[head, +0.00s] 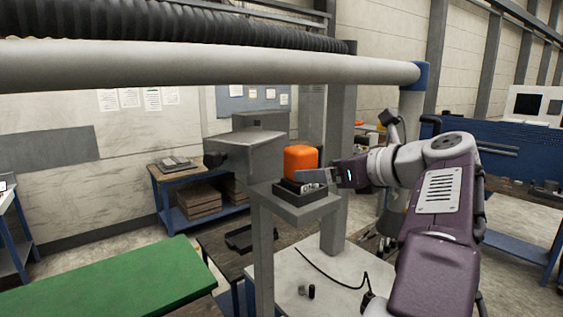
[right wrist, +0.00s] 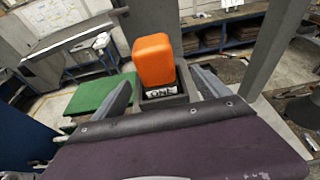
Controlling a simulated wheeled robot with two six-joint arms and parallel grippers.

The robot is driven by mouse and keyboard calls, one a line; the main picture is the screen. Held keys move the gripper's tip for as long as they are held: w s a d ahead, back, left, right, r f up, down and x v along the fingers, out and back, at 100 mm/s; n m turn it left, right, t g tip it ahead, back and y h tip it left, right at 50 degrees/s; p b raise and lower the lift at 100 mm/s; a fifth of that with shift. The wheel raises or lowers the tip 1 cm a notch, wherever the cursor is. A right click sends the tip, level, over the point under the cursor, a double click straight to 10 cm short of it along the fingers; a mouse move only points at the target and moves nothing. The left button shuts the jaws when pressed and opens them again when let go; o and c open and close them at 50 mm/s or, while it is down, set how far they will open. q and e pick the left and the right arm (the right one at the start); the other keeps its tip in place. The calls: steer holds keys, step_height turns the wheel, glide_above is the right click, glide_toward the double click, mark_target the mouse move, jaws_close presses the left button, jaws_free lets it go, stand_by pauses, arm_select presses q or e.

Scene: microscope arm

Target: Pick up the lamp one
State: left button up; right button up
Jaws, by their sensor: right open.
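The lamp one is an orange rounded block (head: 300,160) seated in a dark square base on a grey raised stand (head: 300,208). In the right wrist view the orange lamp (right wrist: 153,58) stands upright, with a white label (right wrist: 160,91) that seems to read ONE on its near side. My right gripper (head: 312,176) comes in from the right, close to the lamp's base. In the right wrist view its open fingers (right wrist: 161,82) are spread on either side of the lamp, with gaps visible; whether they reach level with it is unclear. My left gripper is not in view.
A grey box-shaped housing (head: 248,155) stands just left of the lamp. A thick white horizontal pipe (head: 200,66) crosses above. A green-topped table (head: 110,280) is at the lower left. A black tray (head: 240,238) lies on a lower table behind the stand.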

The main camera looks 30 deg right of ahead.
mark_target(310, 167)
steer(key=w, duration=0.3)
steer(key=shift+w+a, duration=0.3)
steer(key=shift+w, duration=0.05)
steer(key=shift+s+a+p, duration=0.25)
steer(key=shift+p, duration=0.2)
steer(key=p+x, duration=0.1)
steer(key=x, duration=0.2)
steer(key=p+x, duration=0.1)
steer(key=x, duration=0.2)
steer(key=shift+w+d+r, duration=0.15)
steer(key=shift+w, duration=0.35)
steer(key=shift+s, duration=0.35)
steer(key=c, duration=0.3)
steer(key=shift+w, duration=0.15)
steer(key=c, duration=1.4)
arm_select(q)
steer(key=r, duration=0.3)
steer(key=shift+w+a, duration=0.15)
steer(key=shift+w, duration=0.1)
